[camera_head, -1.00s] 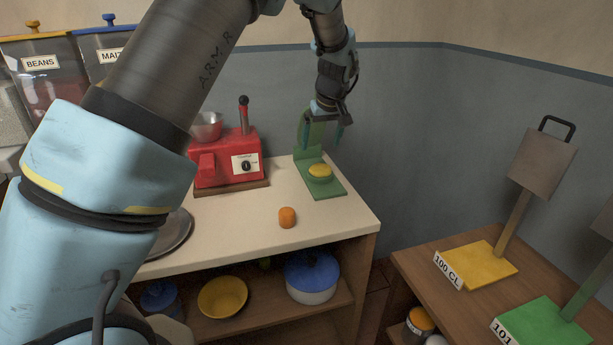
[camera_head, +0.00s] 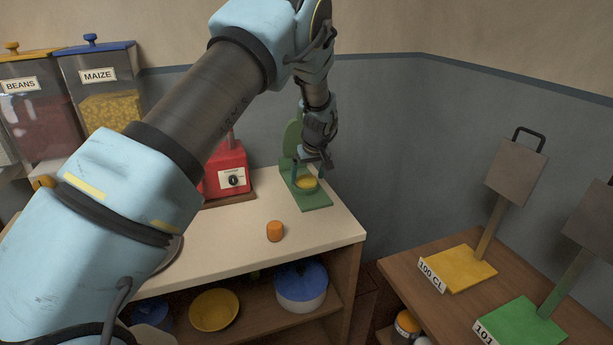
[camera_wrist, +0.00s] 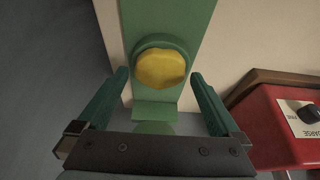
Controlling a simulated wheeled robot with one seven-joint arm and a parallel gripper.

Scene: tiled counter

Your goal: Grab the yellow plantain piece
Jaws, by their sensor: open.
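The yellow plantain piece (camera_wrist: 161,69) is a rounded yellow disc lying in a round green holder on a green stand (camera_wrist: 192,17). In the head view the plantain piece (camera_head: 306,184) shows on the stand's base (camera_head: 313,201), near the counter's right end. My gripper (camera_wrist: 158,80) is open and empty. In the wrist view its two green fingers lie to the left and right of the plantain piece, apart from it. In the head view my gripper (camera_head: 311,168) is just above the piece and partly hides the stand's upright back.
A red machine (camera_head: 230,172) stands left of the green stand; it also shows in the wrist view (camera_wrist: 275,130). An orange cylinder (camera_head: 275,231) stands near the counter's front (camera_head: 325,232). A wall rises behind. A lower table on the right holds yellow (camera_head: 458,269) and green stands.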

